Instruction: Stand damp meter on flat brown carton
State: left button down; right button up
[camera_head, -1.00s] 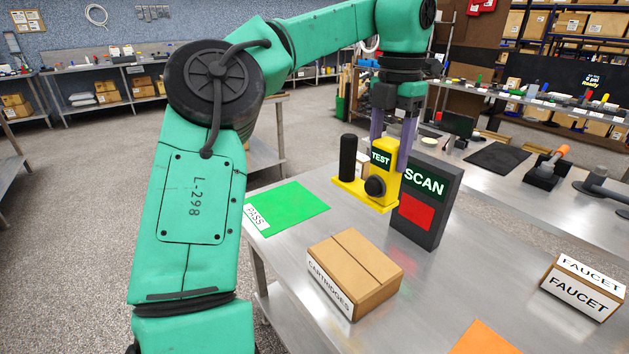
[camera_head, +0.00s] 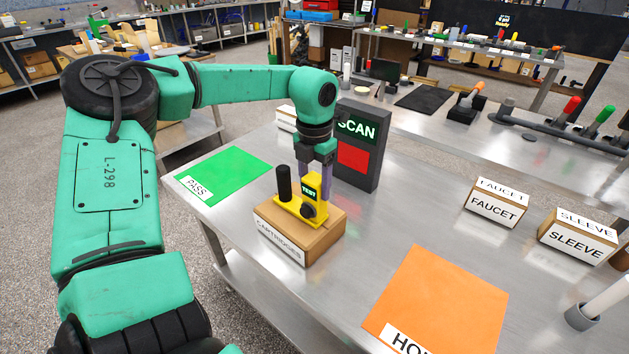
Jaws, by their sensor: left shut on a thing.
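The damp meter (camera_head: 312,187) is yellow, with a TEST label, a black knob and a black upright cylinder on its base. It is upright over the top of the flat brown carton (camera_head: 322,236), which is labelled CARTRIDGES. Its base looks in contact with the carton top, but I cannot tell if it rests there fully. My left gripper (camera_head: 318,172) comes down from above with its purple fingers shut on the upright part of the meter. The far finger is partly hidden by the meter. My right gripper is not in view.
A dark SCAN panel (camera_head: 357,147) with a red square stands just behind the carton. A green PASS mat (camera_head: 223,172) lies left, an orange mat (camera_head: 440,295) front right. FAUCET (camera_head: 496,204) and SLEEVE (camera_head: 577,237) boxes stand right. The metal table between is clear.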

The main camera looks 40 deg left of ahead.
pick_arm(q)
jog(key=shift+a, duration=0.1)
jog(key=c, duration=0.5)
grip_release()
jog(key=shift+f, duration=0.2)
jog(key=shift+c, duration=0.2)
jog(key=o, duration=0.4)
jog(key=shift+r, duration=0.1)
jog(key=shift+r, duration=0.55)
notch_tip(320, 180, up, 11)
jog(key=shift+r+b, duration=0.1)
jog(key=shift+b, duration=0.35)
